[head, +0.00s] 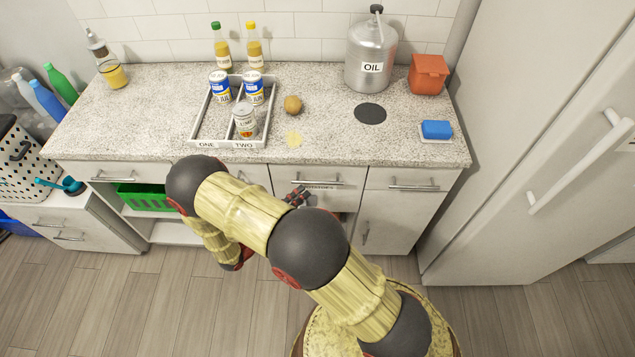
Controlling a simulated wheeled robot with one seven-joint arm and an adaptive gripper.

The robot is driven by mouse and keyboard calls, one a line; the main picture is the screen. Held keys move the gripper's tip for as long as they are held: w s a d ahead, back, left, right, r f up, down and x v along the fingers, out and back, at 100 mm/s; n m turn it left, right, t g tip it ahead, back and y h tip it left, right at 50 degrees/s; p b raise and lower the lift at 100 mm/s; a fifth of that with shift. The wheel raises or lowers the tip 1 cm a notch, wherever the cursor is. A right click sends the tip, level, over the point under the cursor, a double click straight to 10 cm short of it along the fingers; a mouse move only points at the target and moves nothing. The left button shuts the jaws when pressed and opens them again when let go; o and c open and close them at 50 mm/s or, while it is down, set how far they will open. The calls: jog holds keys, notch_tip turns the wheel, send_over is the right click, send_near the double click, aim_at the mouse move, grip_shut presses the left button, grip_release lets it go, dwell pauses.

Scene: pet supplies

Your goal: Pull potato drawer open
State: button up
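The drawer (337,174) with a small dark label, which seems to read "POTATOES", is in the counter front at the middle of the head view. Its bar handle (322,182) runs across the front. My gripper (298,196) is at the left part of this drawer, close to the handle and the label. Whether it touches the handle is not clear. The fingers are small and partly hidden by my arm, so I cannot tell if they are open or shut. A potato (293,104) lies on the counter above.
A white tray (233,143) with cans stands on the counter. An oil canister (370,55), an orange container (428,75) and a blue sponge (436,129) are to the right. A fridge (545,120) borders the counter. The floor in front of the right cabinet is clear.

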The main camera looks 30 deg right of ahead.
aim_at(318, 182)
jog(key=shift+b+x, duration=0.85)
jog(key=shift+x, duration=3)
jog(key=shift+f, duration=0.1)
jog(key=c, duration=0.3)
grip_shut()
